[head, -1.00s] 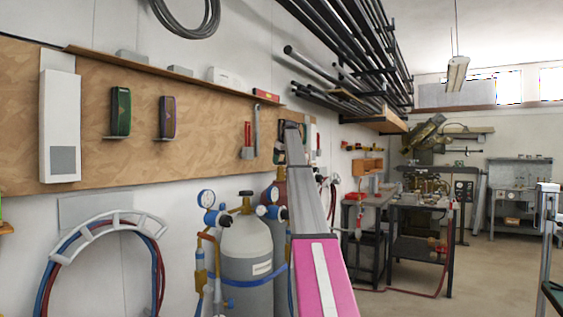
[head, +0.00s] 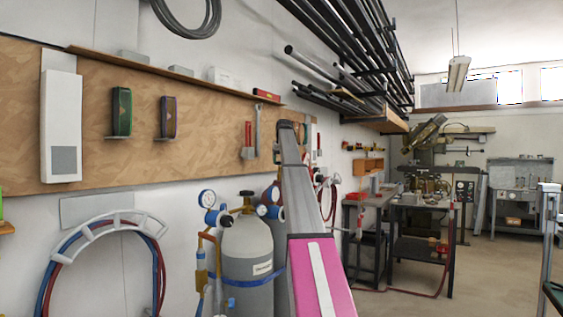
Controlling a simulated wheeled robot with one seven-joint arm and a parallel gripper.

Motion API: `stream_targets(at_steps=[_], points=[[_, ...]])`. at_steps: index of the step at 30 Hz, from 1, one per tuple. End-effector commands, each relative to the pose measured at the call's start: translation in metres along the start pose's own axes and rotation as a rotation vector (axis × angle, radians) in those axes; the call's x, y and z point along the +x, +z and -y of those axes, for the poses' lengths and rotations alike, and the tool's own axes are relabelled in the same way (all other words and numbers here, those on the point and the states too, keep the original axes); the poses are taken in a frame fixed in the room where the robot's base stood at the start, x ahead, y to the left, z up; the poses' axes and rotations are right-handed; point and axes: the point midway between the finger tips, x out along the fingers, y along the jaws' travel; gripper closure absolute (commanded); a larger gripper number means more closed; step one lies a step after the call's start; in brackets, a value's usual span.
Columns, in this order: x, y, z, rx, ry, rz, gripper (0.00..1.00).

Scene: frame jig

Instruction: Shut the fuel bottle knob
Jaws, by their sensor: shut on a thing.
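A grey gas bottle (head: 248,248) stands against the wall below the board, with a dark and brass-coloured knob (head: 247,196) on top. A blue-rimmed gauge (head: 207,198) sits at its left. Which of the two is the fuel bottle I cannot tell for certain. My arm reaches up past the bottles' right side, and its far joint shows in front of the board. My gripper's fingers do not show; they are hidden behind the arm.
A blue strap (head: 236,282) crosses the grey bottle. Red and blue hoses hang on a white holder (head: 112,222) at left. Metal rods (head: 350,60) are racked above. A workbench (head: 420,215) stands to the right, with open floor in front.

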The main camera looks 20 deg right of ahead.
Motion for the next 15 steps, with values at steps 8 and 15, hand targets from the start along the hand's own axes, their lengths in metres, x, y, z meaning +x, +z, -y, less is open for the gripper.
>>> stream_targets(at_steps=[8, 15], points=[[-0.0005, -0.0002, -0.0002, 0.002, 0.001, 0.000, 0.59], [-0.0003, -0.0001, -0.0002, 0.001, 0.000, 0.000, 0.09]])
